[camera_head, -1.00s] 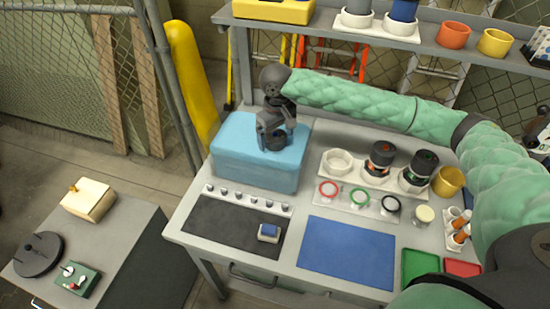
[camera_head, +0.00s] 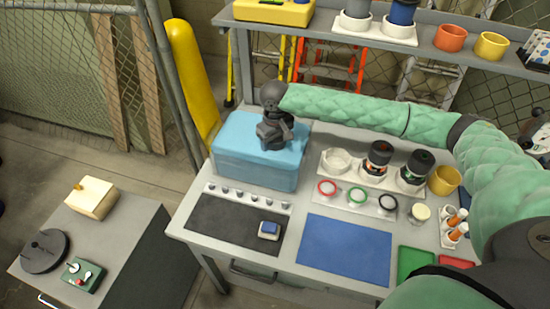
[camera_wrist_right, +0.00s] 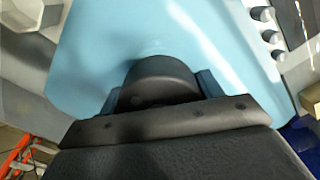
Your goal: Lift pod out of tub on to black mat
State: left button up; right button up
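The tub (camera_head: 253,172) is a light blue box at the back left of the bench, also in the right wrist view (camera_wrist_right: 80,50). My right gripper (camera_head: 272,140) points down at the top of the tub. A dark rounded thing, likely the pod (camera_head: 273,146), shows at its fingers; in the right wrist view a black dome (camera_wrist_right: 160,78) sits between dark blue side parts, close to the gripper. The fingertips are hidden, so I cannot tell whether they are closed on it. The black mat (camera_head: 225,222) lies in front of the tub. My left gripper is out of view.
A blue-and-white block (camera_head: 269,230) sits on the mat's right part. A strip of several knobs (camera_head: 246,197) runs between mat and tub. A blue mat (camera_head: 345,248), coloured rings and dark-topped canisters (camera_head: 378,156) are to the right. A shelf (camera_head: 400,42) stands behind.

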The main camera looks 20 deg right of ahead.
jog(key=c, duration=0.4)
